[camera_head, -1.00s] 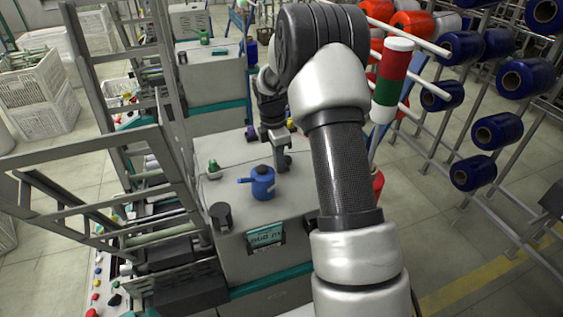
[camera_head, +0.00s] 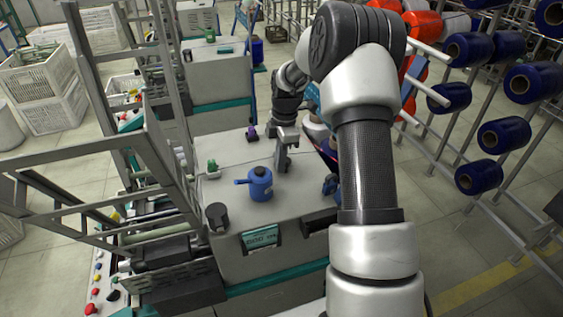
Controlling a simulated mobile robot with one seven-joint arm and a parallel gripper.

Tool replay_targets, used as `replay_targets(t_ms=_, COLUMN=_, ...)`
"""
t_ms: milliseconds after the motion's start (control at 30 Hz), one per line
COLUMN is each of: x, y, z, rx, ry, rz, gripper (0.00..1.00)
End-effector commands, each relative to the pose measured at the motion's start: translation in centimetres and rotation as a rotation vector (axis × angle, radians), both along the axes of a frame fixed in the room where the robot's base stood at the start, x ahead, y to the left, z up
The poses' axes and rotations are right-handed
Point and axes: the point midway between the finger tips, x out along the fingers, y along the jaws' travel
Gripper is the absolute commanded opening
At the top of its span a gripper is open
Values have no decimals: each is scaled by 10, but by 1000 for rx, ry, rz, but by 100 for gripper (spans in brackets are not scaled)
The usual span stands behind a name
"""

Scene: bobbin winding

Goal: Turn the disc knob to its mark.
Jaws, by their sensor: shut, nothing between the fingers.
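The grey machine top (camera_head: 225,190) carries several controls. A blue round part with a side arm (camera_head: 260,184) is near its middle, a black short cylinder (camera_head: 217,215) at the front left, a small green part (camera_head: 212,167) at the left, and a purple part (camera_head: 251,133) farther back. I cannot tell which is the disc knob, and no mark is readable. My gripper (camera_head: 281,168) is shut and empty, fingers pointing down, just right of and behind the blue part. Whether the fingertips touch the machine top is unclear.
A tall grey metal frame (camera_head: 165,150) stands along the left of the machine. A small display (camera_head: 261,238) is on its front. A rack with blue spools (camera_head: 478,173) stands at the right. Another blue part (camera_head: 330,185) shows beside my arm. Bare floor lies at the lower right.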

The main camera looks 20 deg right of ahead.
Motion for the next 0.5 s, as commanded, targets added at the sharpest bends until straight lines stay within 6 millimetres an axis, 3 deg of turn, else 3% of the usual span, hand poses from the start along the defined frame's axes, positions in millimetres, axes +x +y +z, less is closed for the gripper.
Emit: replay_targets(t_ms=500, x=0, y=-19, z=3, rx=-2, ry=0, rz=-2, gripper=0)
